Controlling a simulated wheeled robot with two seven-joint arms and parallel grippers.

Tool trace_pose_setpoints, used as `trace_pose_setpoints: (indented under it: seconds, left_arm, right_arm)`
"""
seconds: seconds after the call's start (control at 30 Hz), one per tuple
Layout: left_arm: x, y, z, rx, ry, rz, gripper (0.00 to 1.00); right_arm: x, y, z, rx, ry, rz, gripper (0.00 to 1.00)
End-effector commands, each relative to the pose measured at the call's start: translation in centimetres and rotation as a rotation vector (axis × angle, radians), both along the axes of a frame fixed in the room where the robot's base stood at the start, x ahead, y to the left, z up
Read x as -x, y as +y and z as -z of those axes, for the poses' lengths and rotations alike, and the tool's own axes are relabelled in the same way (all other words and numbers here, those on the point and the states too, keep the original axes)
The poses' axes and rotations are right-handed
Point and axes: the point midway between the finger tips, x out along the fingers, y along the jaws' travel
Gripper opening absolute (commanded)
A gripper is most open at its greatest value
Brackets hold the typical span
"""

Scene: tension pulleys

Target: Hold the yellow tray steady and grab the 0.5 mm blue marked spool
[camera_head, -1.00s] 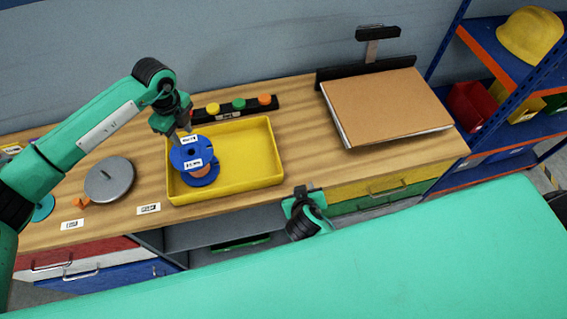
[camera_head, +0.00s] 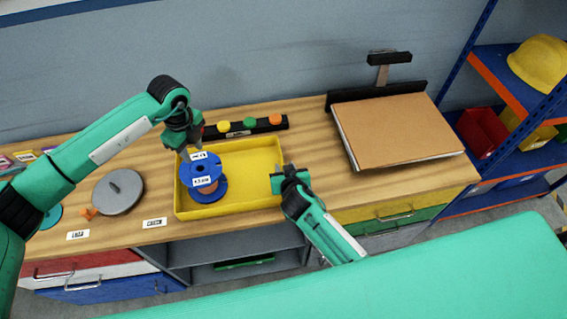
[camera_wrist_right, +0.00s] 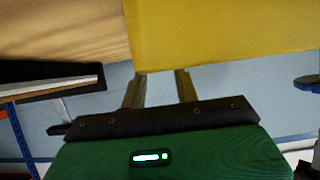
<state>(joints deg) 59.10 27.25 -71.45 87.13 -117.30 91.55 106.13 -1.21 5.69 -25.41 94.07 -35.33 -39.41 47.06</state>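The yellow tray (camera_head: 258,152) lies on the wooden workbench. A blue-flanged spool (camera_head: 206,177) with a copper-coloured core and white labels stands in its left part; the label print is too small to read surely. My left gripper (camera_head: 187,156) points down at the spool's upper back edge; its fingertips are partly hidden, and I cannot tell whether they touch. My right gripper (camera_head: 277,181) is at the tray's right wall. In the right wrist view its two fingers (camera_wrist_right: 160,78) are apart, with tips by the yellow tray wall (camera_wrist_right: 220,35).
A grey round lid (camera_head: 118,192) and small orange piece (camera_head: 89,213) lie left of the tray. A black strip with coloured knobs (camera_head: 248,127) lies behind it. A brown board (camera_head: 395,130) sits to the right. Blue shelving (camera_head: 500,85) stands at far right.

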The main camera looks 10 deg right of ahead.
Motion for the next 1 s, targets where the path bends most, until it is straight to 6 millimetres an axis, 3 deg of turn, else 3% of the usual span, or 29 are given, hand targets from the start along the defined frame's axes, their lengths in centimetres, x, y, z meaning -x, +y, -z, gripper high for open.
trace_pose_setpoints:
  seconds: [0.23,0.67,0.83,1.0]
  left_arm:
    - [0.0,0.0,0.0,0.0,0.0,0.0,0.36]
    - [0.0,0.0,0.0,0.0,0.0,0.0,0.36]
    - [0.0,0.0,0.0,0.0,0.0,0.0,0.36]
    - [0.0,0.0,0.0,0.0,0.0,0.0,0.36]
  right_arm:
    - [-2.6,-0.1,1.4,0.002,0.0,-0.001,0.31]
    - [-3.2,-0.1,1.8,0.001,0.0,0.0,0.31]
    - [-3.2,-0.1,1.8,0.001,0.0,0.0,0.0]
    - [-3.2,-0.1,1.8,0.001,0.0,0.0,0.0]
